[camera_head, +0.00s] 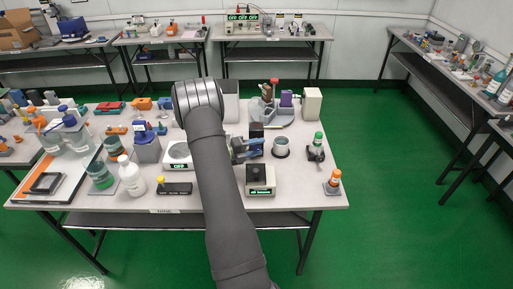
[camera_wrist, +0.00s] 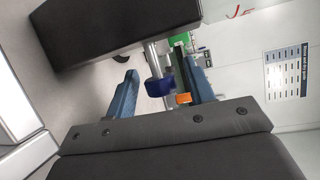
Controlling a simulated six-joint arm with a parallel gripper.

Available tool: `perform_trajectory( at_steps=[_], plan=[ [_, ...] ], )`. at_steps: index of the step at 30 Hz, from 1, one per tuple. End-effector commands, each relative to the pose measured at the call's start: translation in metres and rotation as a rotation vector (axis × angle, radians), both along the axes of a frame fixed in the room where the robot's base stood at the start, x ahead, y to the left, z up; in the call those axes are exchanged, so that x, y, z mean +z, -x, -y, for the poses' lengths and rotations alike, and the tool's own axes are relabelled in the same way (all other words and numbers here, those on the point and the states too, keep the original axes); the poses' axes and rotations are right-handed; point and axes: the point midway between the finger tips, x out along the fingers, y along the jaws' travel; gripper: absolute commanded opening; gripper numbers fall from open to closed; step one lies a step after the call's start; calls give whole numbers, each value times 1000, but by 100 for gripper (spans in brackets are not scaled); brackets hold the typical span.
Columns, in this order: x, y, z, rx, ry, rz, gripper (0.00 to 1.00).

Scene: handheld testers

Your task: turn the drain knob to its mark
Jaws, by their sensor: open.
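My gripper (camera_head: 260,148) is over the middle of the near table (camera_head: 225,199), with its blue fingers apart. In the wrist view my gripper (camera_wrist: 160,82) is also open, with nothing held between the fingers. A small blue round piece (camera_wrist: 158,87) on a grey stem shows between the fingers in that view, with an orange piece (camera_wrist: 183,98) beside the right finger. I cannot tell whether either is the drain knob, or how far they are from the fingers. No mark for a knob can be made out.
A dark box (camera_wrist: 110,28) looms close above the fingers in the wrist view. A grey cup (camera_head: 281,147) stands right of my gripper, and a display unit with a black top (camera_head: 260,178) stands in front.

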Motion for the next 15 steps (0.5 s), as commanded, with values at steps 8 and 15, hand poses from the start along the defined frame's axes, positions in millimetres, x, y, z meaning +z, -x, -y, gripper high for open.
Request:
perform_trajectory(
  at_steps=[8, 15],
  plan=[
    [0, -1, 1, 1, 0, 0, 49],
    [0, -1, 1, 0, 0, 0, 6]
  ],
)
